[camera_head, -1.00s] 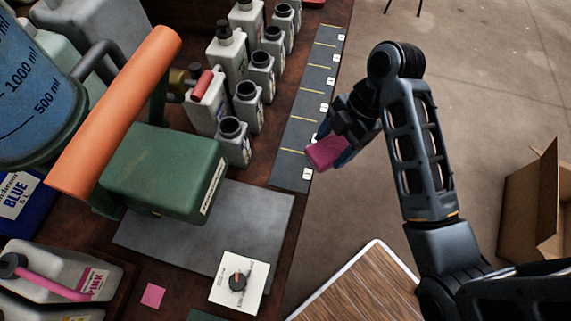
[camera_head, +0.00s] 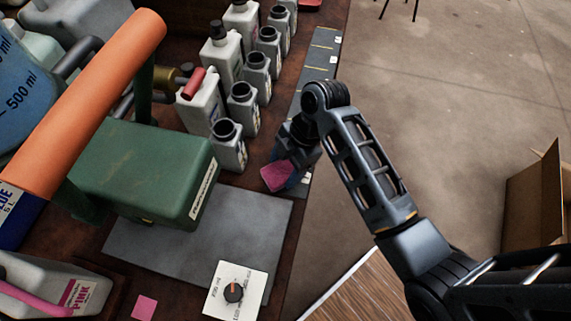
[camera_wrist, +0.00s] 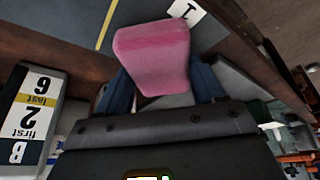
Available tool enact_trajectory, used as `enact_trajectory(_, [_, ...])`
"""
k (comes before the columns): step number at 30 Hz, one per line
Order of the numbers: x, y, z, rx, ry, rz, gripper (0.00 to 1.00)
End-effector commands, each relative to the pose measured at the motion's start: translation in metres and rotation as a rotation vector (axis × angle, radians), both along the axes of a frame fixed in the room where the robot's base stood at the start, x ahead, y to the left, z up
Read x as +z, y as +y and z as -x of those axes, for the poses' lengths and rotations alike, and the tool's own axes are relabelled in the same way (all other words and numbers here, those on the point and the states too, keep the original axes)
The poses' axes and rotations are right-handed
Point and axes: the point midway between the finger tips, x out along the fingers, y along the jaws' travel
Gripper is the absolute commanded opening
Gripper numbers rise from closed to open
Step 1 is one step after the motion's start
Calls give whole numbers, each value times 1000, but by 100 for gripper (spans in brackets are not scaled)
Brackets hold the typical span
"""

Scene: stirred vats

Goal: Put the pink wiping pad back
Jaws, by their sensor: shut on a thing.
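The pink wiping pad (camera_head: 277,176) is in my gripper (camera_head: 291,170), at the right edge of the bench, close to the near end of the dark marked strip. In the wrist view the pad (camera_wrist: 153,55) sticks out between the two blue-grey fingers of my gripper (camera_wrist: 162,88), which are shut on it. A small flat pink square (camera_head: 144,307) lies on the bench at the lower left, beside the bottle labelled PINK (camera_head: 62,287).
A row of open grey bottles (camera_head: 228,146) stands left of my gripper. A green machine with an orange bar (camera_head: 145,170) stands on a grey plate (camera_head: 235,228). A white dial panel (camera_head: 236,290) is at the near edge. A cardboard box (camera_head: 537,205) is on the floor right.

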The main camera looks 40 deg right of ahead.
Motion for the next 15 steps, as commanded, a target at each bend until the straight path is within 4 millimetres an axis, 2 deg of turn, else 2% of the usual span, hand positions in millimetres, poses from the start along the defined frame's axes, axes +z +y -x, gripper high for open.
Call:
enact_trajectory(12, [-7, 0, 0, 0, 0, 0, 29])
enact_trajectory(13, [-7, 0, 0, 0, 0, 0, 69])
enact_trajectory(15, [-7, 0, 0, 0, 0, 0, 76])
